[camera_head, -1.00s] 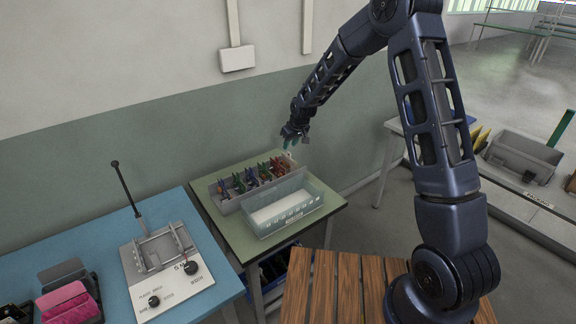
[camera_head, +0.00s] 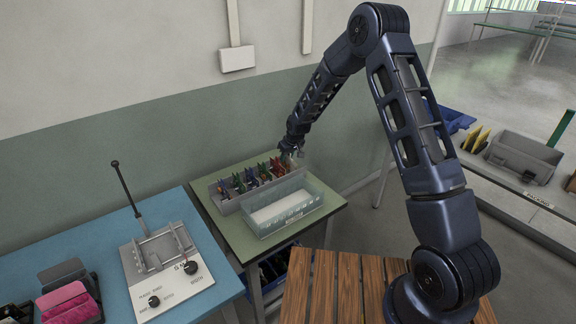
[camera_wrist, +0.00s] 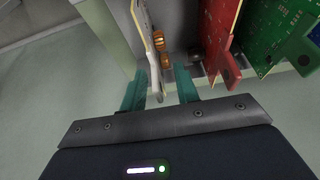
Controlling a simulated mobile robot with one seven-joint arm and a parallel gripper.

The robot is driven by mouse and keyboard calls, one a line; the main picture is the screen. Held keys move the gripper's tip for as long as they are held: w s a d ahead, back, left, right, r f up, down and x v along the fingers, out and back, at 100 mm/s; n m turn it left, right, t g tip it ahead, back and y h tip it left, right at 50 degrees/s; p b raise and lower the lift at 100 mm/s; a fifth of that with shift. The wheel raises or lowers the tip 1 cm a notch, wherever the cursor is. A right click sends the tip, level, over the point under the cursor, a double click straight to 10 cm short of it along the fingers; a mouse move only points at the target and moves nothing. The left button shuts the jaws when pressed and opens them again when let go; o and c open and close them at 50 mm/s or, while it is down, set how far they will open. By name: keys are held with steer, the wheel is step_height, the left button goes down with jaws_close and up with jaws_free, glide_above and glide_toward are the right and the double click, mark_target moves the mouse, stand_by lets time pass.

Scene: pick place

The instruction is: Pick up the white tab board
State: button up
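The white tab board (camera_wrist: 146,45) stands on edge in the grey bin (camera_head: 231,207), at the end by the bin's wall in the wrist view. Its pale lower edge reaches down between the two teal fingers of my gripper (camera_wrist: 161,88). The fingers are apart, one on each side of the board, with a visible gap on the right. I cannot tell whether the left finger touches it. In the head view my gripper (camera_head: 291,150) is over the far right end of the bin and hides most of the white board there.
A clear-walled tray (camera_head: 262,233) sits in front of the bin on the green table (camera_head: 222,235). A wall is close behind.

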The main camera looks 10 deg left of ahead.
jaws_close()
steer(key=shift+r, duration=0.1)
step_height(320, 180, up, 20)
stand_by(0.6)
